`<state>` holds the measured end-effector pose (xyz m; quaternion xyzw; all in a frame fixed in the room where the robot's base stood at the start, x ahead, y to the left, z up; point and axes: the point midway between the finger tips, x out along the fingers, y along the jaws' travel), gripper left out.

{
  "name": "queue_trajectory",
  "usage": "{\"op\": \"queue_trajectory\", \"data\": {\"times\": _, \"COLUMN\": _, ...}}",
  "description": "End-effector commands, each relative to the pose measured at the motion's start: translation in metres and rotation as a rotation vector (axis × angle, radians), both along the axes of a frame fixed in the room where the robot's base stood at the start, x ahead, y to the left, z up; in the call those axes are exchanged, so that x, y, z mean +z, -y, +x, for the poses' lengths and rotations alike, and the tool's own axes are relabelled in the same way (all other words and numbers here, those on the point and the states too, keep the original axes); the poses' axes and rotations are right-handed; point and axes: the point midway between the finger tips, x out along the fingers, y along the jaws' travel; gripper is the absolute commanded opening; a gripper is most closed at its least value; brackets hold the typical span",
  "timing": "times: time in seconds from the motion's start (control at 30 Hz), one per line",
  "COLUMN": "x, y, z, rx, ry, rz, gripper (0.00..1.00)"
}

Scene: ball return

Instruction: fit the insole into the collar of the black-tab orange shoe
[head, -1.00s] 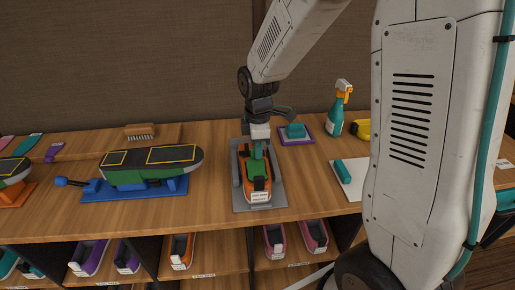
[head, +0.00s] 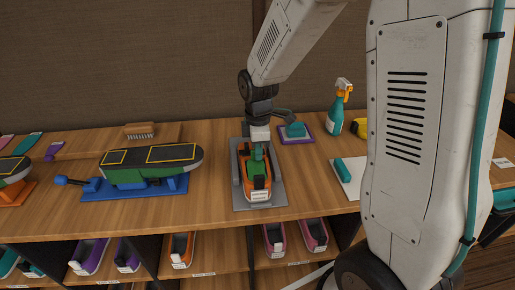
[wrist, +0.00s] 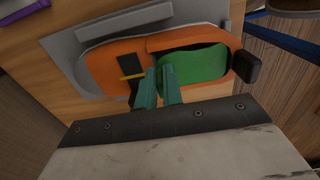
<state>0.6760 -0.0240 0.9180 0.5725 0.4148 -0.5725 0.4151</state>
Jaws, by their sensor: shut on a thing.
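The orange shoe (head: 246,187) with a black tab sits on a grey holder (head: 276,196) on the bench. In the wrist view the orange shoe (wrist: 112,62) shows its black tab (wrist: 247,66) at the right. My gripper (head: 259,152) is directly above the shoe's opening. In the wrist view my gripper (wrist: 158,86) has its teal fingers close together at the green insole (wrist: 200,65), shut on it. The insole lies at the collar opening, with orange edge around part of it. Its far end and depth in the collar are hidden.
A blue stand (head: 135,190) with a black-topped green block is left. A purple-edged tray (head: 298,139) with a teal block and a spray bottle (head: 337,110) are behind right. Shoes fill the shelf below. Bare bench lies between the blue stand and the grey holder.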

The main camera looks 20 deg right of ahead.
Motion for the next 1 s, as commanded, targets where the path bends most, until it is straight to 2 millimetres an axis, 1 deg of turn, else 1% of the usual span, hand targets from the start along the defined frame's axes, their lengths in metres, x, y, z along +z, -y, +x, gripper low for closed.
{"op": "queue_trajectory", "data": {"times": 0.47, "x": -0.012, "y": 0.000, "z": 0.000, "rx": 0.000, "ry": -0.001, "rz": 0.000, "gripper": 0.00}}
{"op": "queue_trajectory", "data": {"times": 0.5, "x": -0.012, "y": 0.000, "z": 0.000, "rx": 0.000, "ry": 0.000, "rz": 0.000, "gripper": 0.19}}
{"op": "queue_trajectory", "data": {"times": 0.53, "x": -0.012, "y": 0.000, "z": 0.000, "rx": 0.000, "ry": 0.000, "rz": 0.000, "gripper": 0.28}}
{"op": "queue_trajectory", "data": {"times": 0.57, "x": -0.012, "y": 0.000, "z": 0.000, "rx": 0.000, "ry": 0.000, "rz": 0.000, "gripper": 0.34}}
{"op": "queue_trajectory", "data": {"times": 0.87, "x": -0.010, "y": 0.000, "z": 0.000, "rx": 0.000, "ry": 0.000, "rz": 0.000, "gripper": 0.34}}
{"op": "queue_trajectory", "data": {"times": 1.0, "x": 0.006, "y": 0.000, "z": 0.001, "rx": 0.000, "ry": 0.003, "rz": 0.000, "gripper": 0.34}}
